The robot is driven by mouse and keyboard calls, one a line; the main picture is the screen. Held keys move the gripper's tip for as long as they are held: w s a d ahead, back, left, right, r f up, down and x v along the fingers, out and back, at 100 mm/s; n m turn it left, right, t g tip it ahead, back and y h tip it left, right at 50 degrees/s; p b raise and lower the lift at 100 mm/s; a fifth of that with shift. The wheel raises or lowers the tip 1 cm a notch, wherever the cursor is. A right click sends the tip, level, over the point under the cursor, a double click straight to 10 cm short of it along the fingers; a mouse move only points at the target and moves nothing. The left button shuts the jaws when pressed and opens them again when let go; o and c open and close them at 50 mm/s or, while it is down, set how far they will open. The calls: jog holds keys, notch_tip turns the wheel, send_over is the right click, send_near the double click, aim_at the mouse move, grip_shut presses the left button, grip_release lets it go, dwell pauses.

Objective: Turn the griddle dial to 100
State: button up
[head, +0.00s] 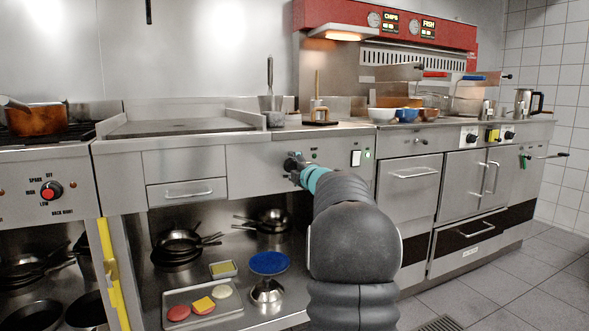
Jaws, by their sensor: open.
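The griddle (180,126) is a flat grey plate with a raised steel surround, left of centre in the head view. Its steel front panel (250,168) runs below it. My arm reaches to this panel, and my gripper (293,164) is at the panel's right part, seen from behind past a teal band. The gripper is open. The griddle dial is not clearly seen; my gripper and arm cover that spot, so its setting and any contact cannot be told. A small green label sits just right of the gripper.
A white switch (356,158) with a green light is right of my gripper. A drawer (187,192) is to the left. A stove with a red knob (51,191) stands far left. Pans and a food tray (205,311) are on the shelf below. Floor is free at right.

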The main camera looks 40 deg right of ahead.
jog(key=shift+s, duration=0.1)
jog(key=v, duration=1.1)
jog(key=shift+s+a, duration=0.2)
jog(key=shift+s, duration=0.2)
